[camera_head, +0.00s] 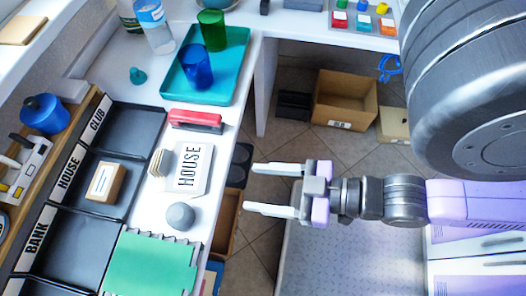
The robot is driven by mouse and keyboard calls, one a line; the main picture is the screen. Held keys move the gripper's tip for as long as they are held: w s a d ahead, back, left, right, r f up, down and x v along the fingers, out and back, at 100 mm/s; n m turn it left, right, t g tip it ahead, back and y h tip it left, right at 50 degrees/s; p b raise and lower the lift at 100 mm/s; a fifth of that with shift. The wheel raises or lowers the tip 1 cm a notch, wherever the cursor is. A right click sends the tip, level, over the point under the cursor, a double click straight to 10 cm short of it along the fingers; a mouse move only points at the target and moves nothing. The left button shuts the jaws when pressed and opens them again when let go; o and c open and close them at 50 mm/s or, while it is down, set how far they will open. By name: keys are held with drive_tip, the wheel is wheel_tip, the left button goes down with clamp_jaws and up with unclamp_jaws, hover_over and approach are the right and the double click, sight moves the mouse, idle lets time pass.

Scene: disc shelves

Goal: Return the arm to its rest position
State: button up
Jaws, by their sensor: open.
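My gripper (275,190) is at the middle of the head view, pointing left. Its two pale fingers are spread apart with nothing between them. It hangs over the gap beside the white counter's edge, to the right of a white card reading HOUSE (187,181). My arm runs right from it, with a large silver joint at the upper right. The fingertips appear apart from everything on the counter.
A teal tray (225,88) carries green and blue cups. A red stapler-like object (195,121) lies nearby. Cardboard box (345,118) stands on the floor.

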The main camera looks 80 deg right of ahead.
wheel_tip(320, 180, up, 12)
drive_tip(key=p, duration=1.1)
drive_tip(key=shift+f, duration=0.25)
